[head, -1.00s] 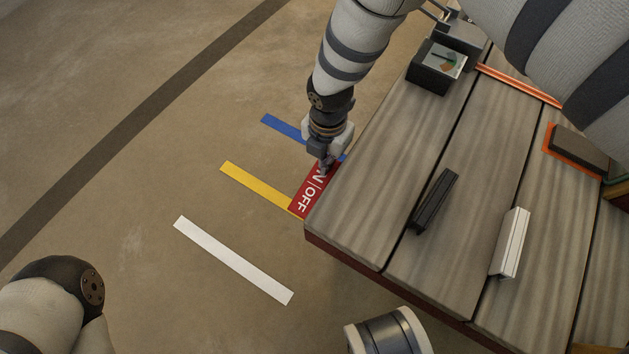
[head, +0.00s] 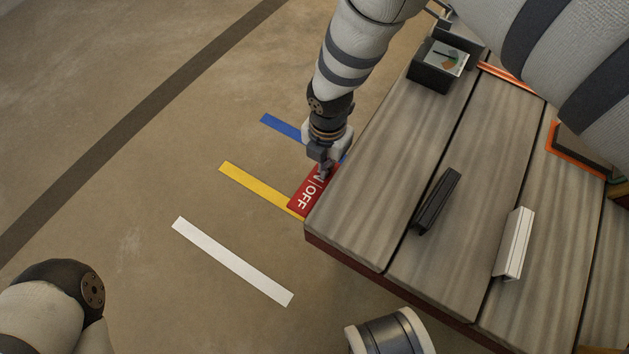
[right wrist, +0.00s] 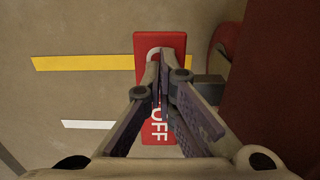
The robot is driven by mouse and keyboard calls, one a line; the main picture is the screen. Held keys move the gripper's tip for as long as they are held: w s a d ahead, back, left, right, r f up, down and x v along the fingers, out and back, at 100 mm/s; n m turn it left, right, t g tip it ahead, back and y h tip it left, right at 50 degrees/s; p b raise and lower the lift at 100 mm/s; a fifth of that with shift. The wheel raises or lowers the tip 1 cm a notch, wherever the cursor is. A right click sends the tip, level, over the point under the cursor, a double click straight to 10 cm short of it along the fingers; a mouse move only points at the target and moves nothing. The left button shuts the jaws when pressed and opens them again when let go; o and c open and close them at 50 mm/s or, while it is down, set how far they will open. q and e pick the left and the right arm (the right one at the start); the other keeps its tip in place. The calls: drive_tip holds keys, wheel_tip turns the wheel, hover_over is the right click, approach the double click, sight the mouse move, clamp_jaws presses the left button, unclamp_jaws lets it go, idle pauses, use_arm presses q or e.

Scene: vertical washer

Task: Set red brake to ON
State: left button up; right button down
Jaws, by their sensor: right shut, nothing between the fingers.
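The red brake (head: 305,197) is a red plate with white ON|OFF lettering, beside the near left corner of the wooden-topped machine. In the right wrist view the brake (right wrist: 146,42) lies directly under the fingers, with OFF readable at the lower end and the ON end mostly covered. My right gripper (head: 325,171) is shut and empty, its tips over the ON end of the plate. The right wrist view shows the fingertips (right wrist: 162,58) together, at or just above the red surface. I cannot tell whether they touch it or which way it is tilted. My left gripper is out of view.
The slatted wooden top (head: 365,205) fills the right side, with a black handle (head: 436,201), a white handle (head: 514,243) and a black gauge box (head: 437,67). Blue (head: 282,128), yellow (head: 258,188) and white (head: 232,261) strips lie to the left, with open floor around them.

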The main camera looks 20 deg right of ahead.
wheel_tip(320, 180, up, 7)
drive_tip(key=p, duration=0.4)
drive_tip(key=shift+p, duration=0.35)
